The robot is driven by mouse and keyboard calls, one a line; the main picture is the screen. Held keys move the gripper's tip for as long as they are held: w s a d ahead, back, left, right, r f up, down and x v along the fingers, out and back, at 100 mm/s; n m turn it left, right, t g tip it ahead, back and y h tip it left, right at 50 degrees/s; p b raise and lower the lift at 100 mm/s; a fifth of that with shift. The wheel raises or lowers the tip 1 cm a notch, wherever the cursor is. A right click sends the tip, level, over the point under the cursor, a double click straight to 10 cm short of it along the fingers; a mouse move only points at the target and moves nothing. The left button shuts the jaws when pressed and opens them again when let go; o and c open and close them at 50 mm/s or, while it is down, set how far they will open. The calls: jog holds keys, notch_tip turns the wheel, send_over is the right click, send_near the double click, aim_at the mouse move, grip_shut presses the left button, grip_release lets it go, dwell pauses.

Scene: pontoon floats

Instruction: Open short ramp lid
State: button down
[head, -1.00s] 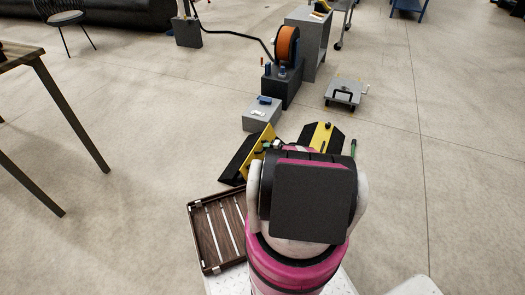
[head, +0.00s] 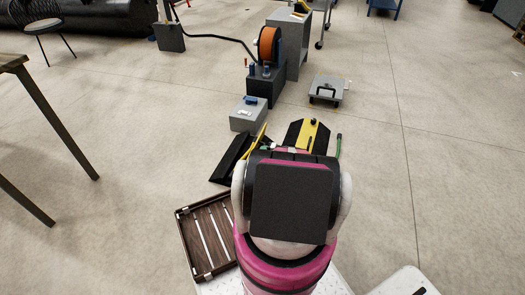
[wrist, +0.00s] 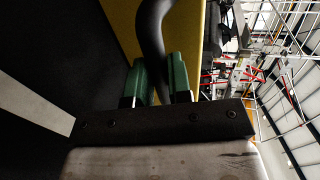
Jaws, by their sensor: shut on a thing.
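In the head view, a black ramp (head: 230,158) lies ahead on the floor, with a yellow lid (head: 257,139) raised on its right side and seen nearly edge-on. A second black ramp (head: 294,132) has a yellow lid (head: 310,135) lying flat on top. My arm hides my gripper in the head view. In the wrist view, my gripper's green fingertips (wrist: 160,83) are shut on a black curved handle (wrist: 151,30), which stands against a yellow panel (wrist: 190,60). Where the handle joins the panel is hidden.
A slatted brown tray (head: 182,240) lies left of my arm. A grey box (head: 247,121) and a dark reel stand (head: 265,85) are beyond the ramps. A grey trolley (head: 327,88) stands behind right. A table (head: 50,112) is at left. Floor at right is clear.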

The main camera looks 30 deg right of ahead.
jog(key=shift+w+a+f, duration=0.1)
jog(key=shift+f, duration=0.4)
jog(key=c, duration=1.1)
grip_release()
jog(key=shift+o, duration=0.2)
jog(key=shift+r, duration=0.15)
jog(key=shift+r, duration=0.1)
jog(key=v, duration=1)
jog(key=shift+s+d, duration=0.3)
